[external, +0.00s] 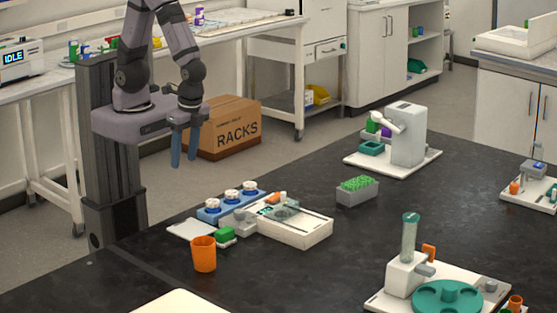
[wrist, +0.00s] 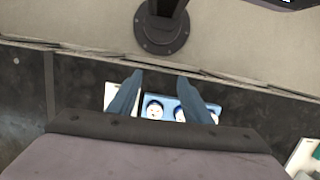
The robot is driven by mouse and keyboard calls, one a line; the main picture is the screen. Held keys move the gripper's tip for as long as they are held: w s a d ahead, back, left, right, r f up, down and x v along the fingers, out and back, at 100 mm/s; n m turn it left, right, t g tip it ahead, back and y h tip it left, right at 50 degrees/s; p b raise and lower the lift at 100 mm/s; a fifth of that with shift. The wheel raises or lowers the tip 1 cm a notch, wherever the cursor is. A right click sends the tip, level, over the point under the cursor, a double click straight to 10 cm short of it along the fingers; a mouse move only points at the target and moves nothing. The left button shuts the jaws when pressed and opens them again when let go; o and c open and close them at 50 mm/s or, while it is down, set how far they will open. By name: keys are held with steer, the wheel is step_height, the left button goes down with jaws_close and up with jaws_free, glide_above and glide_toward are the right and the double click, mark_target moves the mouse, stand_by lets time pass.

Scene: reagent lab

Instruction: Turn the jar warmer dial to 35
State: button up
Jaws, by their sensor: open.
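A low white device (external: 300,228) on the dark bench has a round grey part on top; I cannot tell whether it is the jar warmer. A blue block (external: 212,215) with three white-lidded jars (external: 231,195) stands beside its back left. No dial with a readable 35 shows in either view. My gripper (external: 183,158) hangs open and empty, fingers down, beyond the bench's far left edge and well apart from these things. In the wrist view, the open fingers (wrist: 159,77) frame part of the blue block (wrist: 167,104); its jars are partly hidden by a finger.
A white machine (external: 407,135) and a teal turntable station (external: 447,296) are farther right. Bare bench lies between them.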

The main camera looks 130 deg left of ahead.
mark_target(239, 211)
steer(key=shift+n, duration=0.5)
steer(key=w+f+b, duration=0.1)
steer(key=w+f, duration=0.1)
steer(key=w, duration=0.1)
steer(key=w+f, duration=0.3)
steer(key=w+a+f+b, duration=0.1)
steer(key=w+f, duration=0.1)
steer(key=w, duration=0.2)
steer(key=shift+a+f+b, duration=0.1)
steer(key=shift+f+b, duration=0.05)
steer(key=shift+b, duration=0.15)
steer(key=w+r+n, duration=0.1)
steer(key=w, duration=0.2)
steer(key=w+r+n+t, duration=0.1)
steer(key=w, duration=0.2)
steer(key=w+r+n+t, duration=0.1)
steer(key=w, duration=0.2)
steer(key=shift+w+a+r, duration=0.3)
steer(key=shift+s+n, duration=0.2)
steer(key=shift+n, duration=0.9)
steer(key=shift+f+p, duration=0.1)
steer(key=shift+p, duration=0.2)
steer(key=shift+f+p, duration=0.95)
steer(key=shift+f, duration=2.6)
steer(key=shift+c, duration=0.4)
steer(key=c, duration=1)
